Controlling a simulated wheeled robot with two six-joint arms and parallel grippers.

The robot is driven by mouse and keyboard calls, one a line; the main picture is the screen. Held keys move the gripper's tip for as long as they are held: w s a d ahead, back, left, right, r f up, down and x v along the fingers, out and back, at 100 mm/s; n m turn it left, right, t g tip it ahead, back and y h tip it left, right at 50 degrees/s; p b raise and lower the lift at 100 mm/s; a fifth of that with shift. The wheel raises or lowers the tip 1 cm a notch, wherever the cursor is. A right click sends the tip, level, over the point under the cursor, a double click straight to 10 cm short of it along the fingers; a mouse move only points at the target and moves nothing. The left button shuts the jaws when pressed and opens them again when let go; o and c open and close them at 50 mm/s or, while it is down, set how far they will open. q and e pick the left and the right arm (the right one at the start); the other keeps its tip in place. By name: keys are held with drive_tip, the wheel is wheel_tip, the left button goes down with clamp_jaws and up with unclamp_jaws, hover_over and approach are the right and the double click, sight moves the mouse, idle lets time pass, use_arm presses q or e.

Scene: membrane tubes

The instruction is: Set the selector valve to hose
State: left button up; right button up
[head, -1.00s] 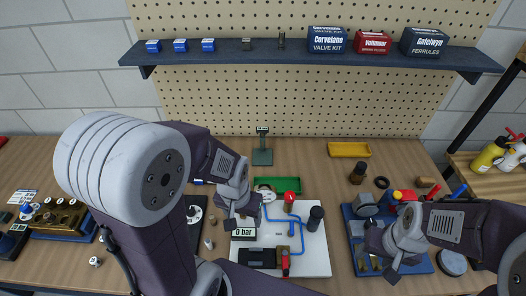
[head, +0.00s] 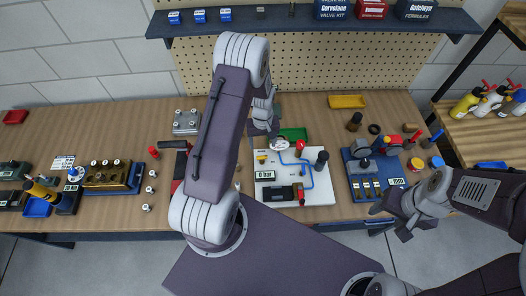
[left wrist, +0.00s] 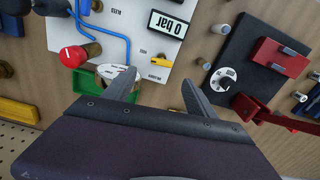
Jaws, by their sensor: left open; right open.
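A white board (head: 318,190) with blue tubing, a red knob (head: 300,146) and a "0 bar" display (head: 263,174) lies on the bench; the red knob also shows in the left wrist view (left wrist: 73,56). A round white dial (head: 279,143) sits at its back edge. In the left wrist view the dial (left wrist: 112,71) is partly hidden by a finger. I cannot tell which part is the selector valve or its setting. My left gripper (left wrist: 160,77) is open and empty above the board's back edge. My right gripper (head: 393,221) is open by the bench's front edge.
A green tray (head: 294,133) lies behind the board. A blue base with levers (head: 361,169) stands to the right. In the left wrist view, a black plate (left wrist: 240,55) carries another dial and a red block. A brass block (head: 110,176) stands far left.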

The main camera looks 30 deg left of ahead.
sight(262, 156)
use_arm(q)
drive_tip(key=f+p, duration=0.1)
drive_tip(key=f, duration=0.1)
drive_tip(key=f+p, duration=0.1)
drive_tip(key=f, duration=0.2)
drive_tip(key=f+p, duration=0.1)
drive_tip(key=f, duration=0.2)
drive_tip(key=shift+s+a, duration=0.1)
drive_tip(key=shift+s, duration=0.15)
drive_tip(key=shift+w+f, duration=0.1)
drive_tip(key=shift+f, duration=0.2)
drive_tip(key=shift+c, duration=0.6)
drive_tip(key=c, duration=1.3)
drive_tip(key=shift+o, duration=0.2)
drive_tip(key=shift+f+m+b, duration=0.1)
drive_tip(key=shift+m+b, duration=0.2)
drive_tip(key=shift+b, duration=0.15)
drive_tip(key=shift+m, duration=0.3)
drive_tip(key=shift+r, duration=0.2)
drive_tip(key=o, duration=1.4)
